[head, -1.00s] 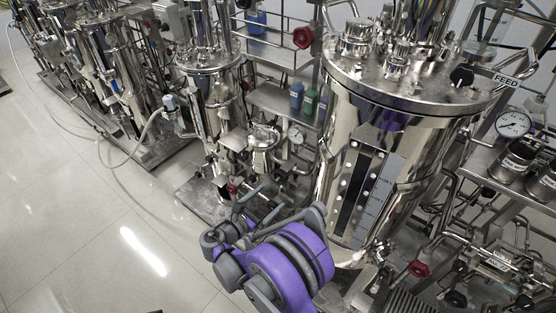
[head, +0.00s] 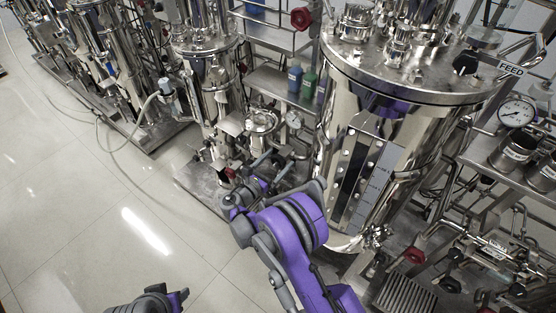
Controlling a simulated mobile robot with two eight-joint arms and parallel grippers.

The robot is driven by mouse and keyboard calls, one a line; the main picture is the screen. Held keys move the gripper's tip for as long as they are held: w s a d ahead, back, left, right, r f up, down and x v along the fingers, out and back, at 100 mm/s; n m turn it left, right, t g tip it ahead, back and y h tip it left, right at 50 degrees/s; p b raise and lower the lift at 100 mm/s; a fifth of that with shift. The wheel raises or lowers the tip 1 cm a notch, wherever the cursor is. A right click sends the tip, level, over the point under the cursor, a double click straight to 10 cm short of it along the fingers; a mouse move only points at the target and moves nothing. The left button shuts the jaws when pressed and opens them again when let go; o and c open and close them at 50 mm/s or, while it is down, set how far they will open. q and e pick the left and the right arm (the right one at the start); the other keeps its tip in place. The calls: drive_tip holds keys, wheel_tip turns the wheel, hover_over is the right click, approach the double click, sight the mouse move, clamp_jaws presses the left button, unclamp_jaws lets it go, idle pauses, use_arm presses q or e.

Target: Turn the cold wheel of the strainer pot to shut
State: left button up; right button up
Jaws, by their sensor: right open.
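A small steel pot (head: 262,121), which may be the strainer pot, stands on the low skid left of the big tank. A small red wheel (head: 229,174) sits low on the pipework at its left. Dark valve parts show beside it, and no label tells which wheel is the cold one. My right gripper (head: 268,168) is open among this low pipework, just right of the red wheel. I see no contact, and its arm hides part of the pipes. Part of my left arm's end (head: 150,302) shows at the bottom edge; its fingers are not clear.
The big steel tank (head: 400,120) stands close on the right of my right arm. Other red wheels are at the upper rack (head: 301,17) and low right (head: 414,256). A pale hose (head: 112,145) loops over the floor. The floor (head: 70,220) at left is clear.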

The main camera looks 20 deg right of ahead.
drive_tip(key=shift+w+d, duration=0.2)
drive_tip(key=c, duration=1.3)
